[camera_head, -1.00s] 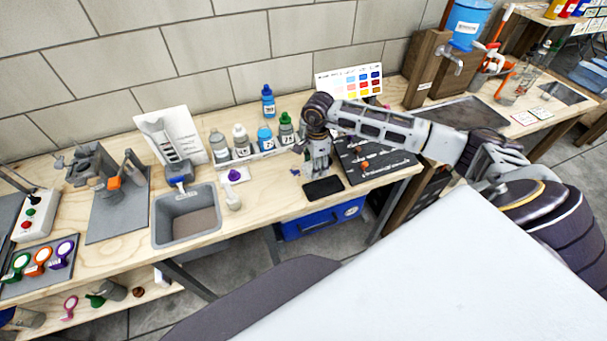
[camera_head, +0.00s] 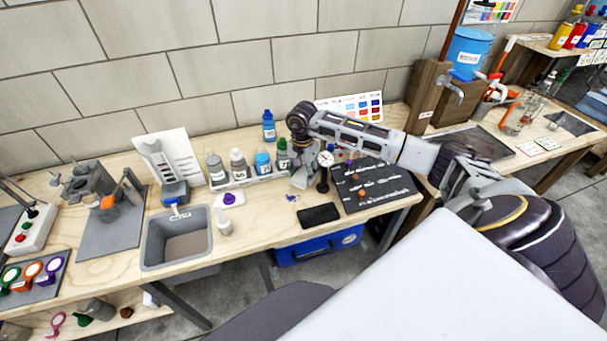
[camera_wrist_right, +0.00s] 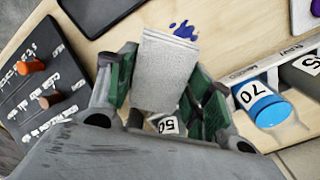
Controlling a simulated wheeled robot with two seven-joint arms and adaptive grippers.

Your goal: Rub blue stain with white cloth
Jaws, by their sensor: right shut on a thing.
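The blue stain (camera_head: 292,198) is a small splatter on the wooden worktop, left of the black mat. My right gripper (camera_head: 304,178) is low over the bench, close to the stain. In the wrist view its green-padded fingers are shut on a pale, folded white cloth (camera_wrist_right: 160,75), which sticks out between them. The cloth covers part of the worktop near the stain; whether it touches the wood is unclear. My left gripper is out of view.
A rack (camera_head: 250,180) of several numbered bottles stands left of my right gripper. A black labelled board (camera_head: 372,195) and a small dark mat (camera_head: 319,215) lie to the right. A grey sink (camera_head: 176,239) is farther left.

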